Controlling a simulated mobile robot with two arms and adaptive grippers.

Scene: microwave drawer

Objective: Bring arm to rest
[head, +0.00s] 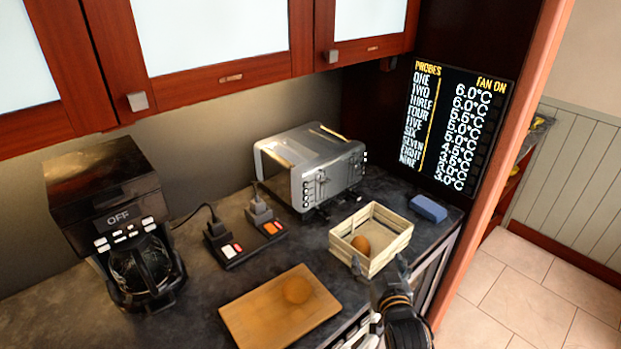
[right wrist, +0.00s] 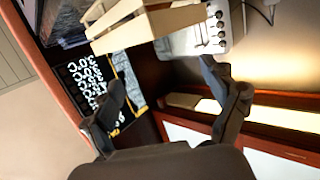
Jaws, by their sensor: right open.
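My right gripper (head: 379,268) reaches in from the lower right of the head view, at the near side of a small wooden crate (head: 398,243). In the right wrist view the gripper (right wrist: 160,76) has its two fingers spread apart with nothing between them. The crate also shows at the top of that view (right wrist: 145,22), beyond the fingertips. I cannot tell whether a finger touches the crate. A round brown item (head: 360,245) lies inside the crate. My left gripper is in neither view.
A toaster (head: 325,170), a power strip (head: 245,245), a coffee maker (head: 115,215) and a blue block (head: 429,208) stand on the dark counter. A display panel (head: 455,125) is behind. Cabinets (head: 200,80) hang above.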

